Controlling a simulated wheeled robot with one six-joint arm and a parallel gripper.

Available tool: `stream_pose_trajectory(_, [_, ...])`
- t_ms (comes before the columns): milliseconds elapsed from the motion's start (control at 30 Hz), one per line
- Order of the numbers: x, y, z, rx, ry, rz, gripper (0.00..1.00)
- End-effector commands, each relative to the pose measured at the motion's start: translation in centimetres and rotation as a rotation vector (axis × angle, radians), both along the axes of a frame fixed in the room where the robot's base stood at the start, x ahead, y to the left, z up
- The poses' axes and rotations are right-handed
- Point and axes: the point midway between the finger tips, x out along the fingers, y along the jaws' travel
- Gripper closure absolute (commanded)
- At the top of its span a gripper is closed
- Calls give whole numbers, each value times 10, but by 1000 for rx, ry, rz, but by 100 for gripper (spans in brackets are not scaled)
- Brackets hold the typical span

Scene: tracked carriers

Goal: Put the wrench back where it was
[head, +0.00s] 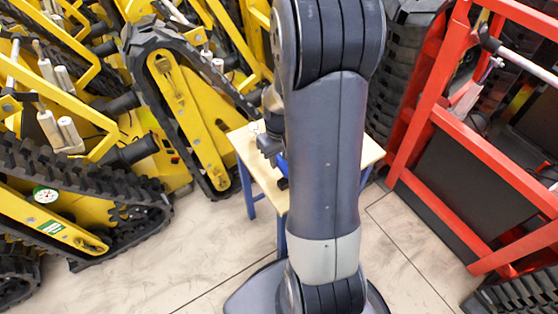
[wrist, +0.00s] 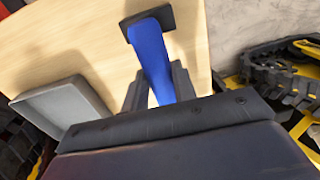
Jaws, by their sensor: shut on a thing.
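In the wrist view, my gripper (wrist: 158,88) is shut on a blue tool (wrist: 151,52) with a dark block-like end. I cannot tell from its shape whether it is the wrench. The tool is over a pale wooden table top (wrist: 75,45), its dark end pointing away from the gripper; whether it touches the wood is unclear. In the head view, my arm hides most of the gripper (head: 272,150). A bit of the blue tool (head: 281,164) shows beside the arm, above the small table (head: 246,143).
A shallow grey tray (wrist: 62,105), apparently empty, lies on the table left of the gripper. Yellow tracked carriers (head: 185,95) crowd the left. A red frame (head: 430,105) stands at the right. Tiled floor (head: 215,250) is open in front of the table.

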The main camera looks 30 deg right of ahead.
Motion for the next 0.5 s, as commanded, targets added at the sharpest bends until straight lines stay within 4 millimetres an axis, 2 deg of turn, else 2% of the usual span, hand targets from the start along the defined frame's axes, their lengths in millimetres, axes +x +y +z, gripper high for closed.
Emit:
stream_pose_trajectory(33, [0, 0, -9, 1, 2, 0, 100])
stream_pose_trajectory(100, [0, 0, -12, 0, 0, 0, 100])
stream_pose_trajectory(333, [0, 0, -12, -1, -1, 0, 100])
stream_pose_trajectory(367, [0, 0, -12, 0, 0, 0, 71])
stream_pose_trajectory(500, [0, 0, -12, 0, 0, 0, 60])
